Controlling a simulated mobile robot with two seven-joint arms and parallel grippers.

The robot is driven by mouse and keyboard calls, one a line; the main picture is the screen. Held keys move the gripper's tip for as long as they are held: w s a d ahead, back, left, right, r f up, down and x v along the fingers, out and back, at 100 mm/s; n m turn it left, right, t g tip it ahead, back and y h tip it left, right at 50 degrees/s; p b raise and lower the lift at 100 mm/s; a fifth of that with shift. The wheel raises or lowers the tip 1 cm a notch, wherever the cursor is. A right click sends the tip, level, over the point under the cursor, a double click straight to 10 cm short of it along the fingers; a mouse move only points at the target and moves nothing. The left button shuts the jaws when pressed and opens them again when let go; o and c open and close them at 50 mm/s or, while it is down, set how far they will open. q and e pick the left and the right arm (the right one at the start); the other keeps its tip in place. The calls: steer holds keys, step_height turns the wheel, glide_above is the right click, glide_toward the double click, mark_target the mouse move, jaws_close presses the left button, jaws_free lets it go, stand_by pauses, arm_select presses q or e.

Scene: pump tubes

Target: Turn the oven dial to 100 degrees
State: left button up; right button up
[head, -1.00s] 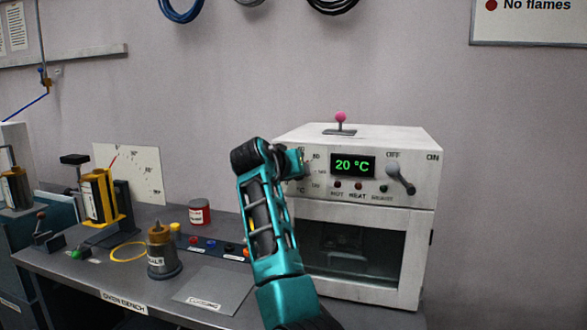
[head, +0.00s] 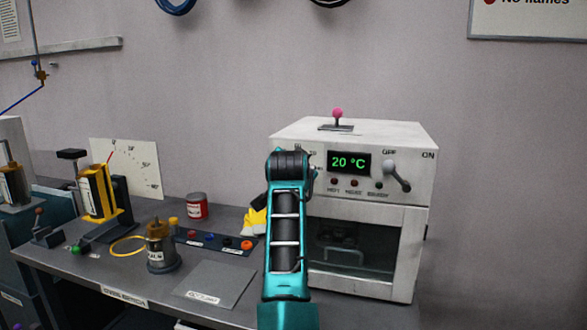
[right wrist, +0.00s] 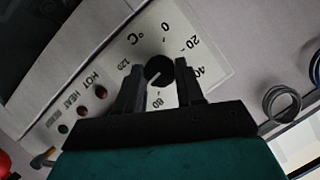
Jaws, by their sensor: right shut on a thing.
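The white oven (head: 368,220) stands at the right end of the bench, with its green display (head: 349,163) reading 20 °C. In the right wrist view the black oven dial (right wrist: 158,66) sits on a white scale plate (right wrist: 212,62) marked with 0, 20, 40 and 120. My right gripper (right wrist: 159,74) has one finger on each side of the dial and is shut on it. A finger covers part of the scale, and I cannot read the pointer clearly. In the head view my teal right arm hides the dial and the gripper. My left gripper is not in view.
A grey OFF/ON lever (head: 397,176) is right of the display. A pink-knobbed lever (head: 338,118) stands on the oven top. A red can (head: 197,206), a brass-topped pot (head: 160,248) and a grey plate (head: 208,284) are on the bench. A partly hidden yellow thing (head: 256,222) is beside my arm.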

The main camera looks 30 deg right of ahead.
steer(key=shift+m, duration=0.5)
steer(key=o, duration=1)
steer(key=shift+c, duration=0.2)
steer(key=shift+o, duration=0.4)
steer(key=shift+s, duration=0.1)
